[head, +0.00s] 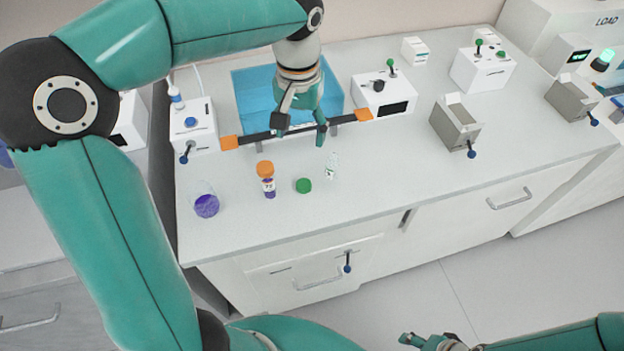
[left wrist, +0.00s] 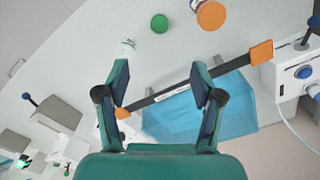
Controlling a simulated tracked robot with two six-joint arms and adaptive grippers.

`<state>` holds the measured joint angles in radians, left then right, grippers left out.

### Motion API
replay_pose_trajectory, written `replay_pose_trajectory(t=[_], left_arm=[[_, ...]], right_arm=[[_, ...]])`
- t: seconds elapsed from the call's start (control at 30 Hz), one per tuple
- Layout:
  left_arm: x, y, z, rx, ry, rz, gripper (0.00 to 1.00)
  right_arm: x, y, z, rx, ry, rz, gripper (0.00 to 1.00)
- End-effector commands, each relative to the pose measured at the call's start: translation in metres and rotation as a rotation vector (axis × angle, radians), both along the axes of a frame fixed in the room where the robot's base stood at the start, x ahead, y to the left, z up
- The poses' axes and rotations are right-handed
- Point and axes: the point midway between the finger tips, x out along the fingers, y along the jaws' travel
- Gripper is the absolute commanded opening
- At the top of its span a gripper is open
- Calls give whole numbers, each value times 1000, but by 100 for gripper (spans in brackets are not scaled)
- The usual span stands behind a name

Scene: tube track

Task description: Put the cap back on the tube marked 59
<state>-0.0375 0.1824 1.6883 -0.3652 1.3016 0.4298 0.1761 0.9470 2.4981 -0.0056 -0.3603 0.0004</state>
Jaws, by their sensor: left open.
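A small clear tube (head: 331,168) stands open on the white counter; its label is too small to read. It also shows in the left wrist view (left wrist: 127,47), near one fingertip. A green cap (head: 304,185) lies on the counter to its left, and shows in the left wrist view (left wrist: 159,23). A tube with an orange cap (head: 266,168) and purple contents stands left of the green cap. My left gripper (head: 299,127) is open and empty, above the dark bar and behind the tubes. My right gripper (head: 432,342) is partly visible at the bottom edge.
A dark bar with orange ends (head: 345,122) spans in front of a blue basin (head: 253,95). A beaker with purple liquid (head: 206,204) stands at the left. White boxes (head: 384,95) and a grey box (head: 456,124) stand behind and right. The counter's front right is clear.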

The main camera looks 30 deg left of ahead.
Motion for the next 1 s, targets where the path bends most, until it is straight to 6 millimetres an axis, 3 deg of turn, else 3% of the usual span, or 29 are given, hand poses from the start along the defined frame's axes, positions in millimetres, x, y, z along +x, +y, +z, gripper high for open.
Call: replay_pose_trajectory(t=[0.37,0.8,1.0], left_arm=[[6,-8,-11,-1,3,-22,67],[6,-9,-97,-2,6,-25,67],[7,-9,-116,-2,2,-24,67]], right_arm=[[0,0,0,0,1,-1,55],[0,0,-6,0,1,0,55],[0,0,-7,0,1,0,55]])
